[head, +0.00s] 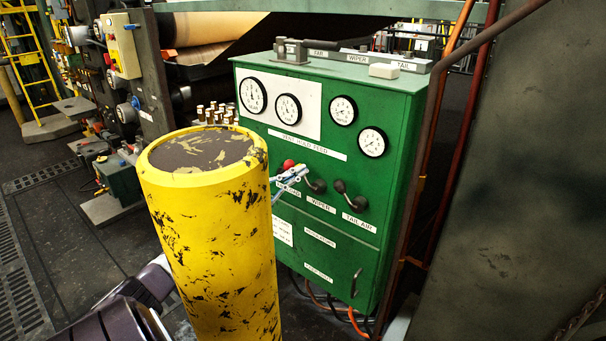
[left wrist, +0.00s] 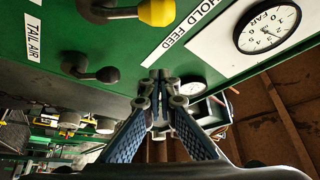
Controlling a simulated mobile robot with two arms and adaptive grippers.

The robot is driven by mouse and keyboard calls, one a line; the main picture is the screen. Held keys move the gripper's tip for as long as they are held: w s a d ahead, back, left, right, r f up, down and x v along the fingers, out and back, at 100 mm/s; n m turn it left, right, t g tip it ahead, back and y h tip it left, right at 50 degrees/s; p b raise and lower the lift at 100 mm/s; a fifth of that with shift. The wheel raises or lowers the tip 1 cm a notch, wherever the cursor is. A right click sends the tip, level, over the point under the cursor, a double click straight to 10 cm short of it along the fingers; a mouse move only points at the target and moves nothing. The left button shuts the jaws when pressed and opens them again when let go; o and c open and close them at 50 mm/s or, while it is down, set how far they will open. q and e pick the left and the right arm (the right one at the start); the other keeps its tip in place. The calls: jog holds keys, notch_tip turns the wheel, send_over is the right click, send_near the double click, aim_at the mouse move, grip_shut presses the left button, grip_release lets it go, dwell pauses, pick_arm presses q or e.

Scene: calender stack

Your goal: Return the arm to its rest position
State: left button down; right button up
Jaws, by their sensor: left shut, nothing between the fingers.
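My left gripper (head: 291,176) is in front of the green panel (head: 315,262), beside the left end of its row of handles. It is shut and empty, and its blue fingers come together in the left wrist view (left wrist: 158,88). I cannot tell whether the fingertips touch the panel. A red knob (head: 288,164) shows just above the fingers. Two dark handles, wiper (head: 316,186) and tail air (head: 352,199), are to the right. The wrist view shows a dark handle (left wrist: 85,68) and a yellow knob (left wrist: 157,12). My right gripper is out of view.
A scuffed yellow post (head: 215,235) stands in front of the panel and hides much of my left arm. A dark pipe (head: 425,150) and a large grey surface (head: 515,200) are at the right. Open floor (head: 65,235) shows at the left.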

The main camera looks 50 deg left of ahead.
pick_arm(q)
jog(key=a+b+v, duration=0.1)
jog(key=v, duration=0.7)
jog(key=shift+w+f, duration=0.25)
jog(key=shift+f, duration=0.15)
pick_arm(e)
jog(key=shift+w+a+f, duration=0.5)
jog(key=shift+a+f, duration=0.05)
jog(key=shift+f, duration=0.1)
pick_arm(q)
jog(key=shift+d, duration=0.1)
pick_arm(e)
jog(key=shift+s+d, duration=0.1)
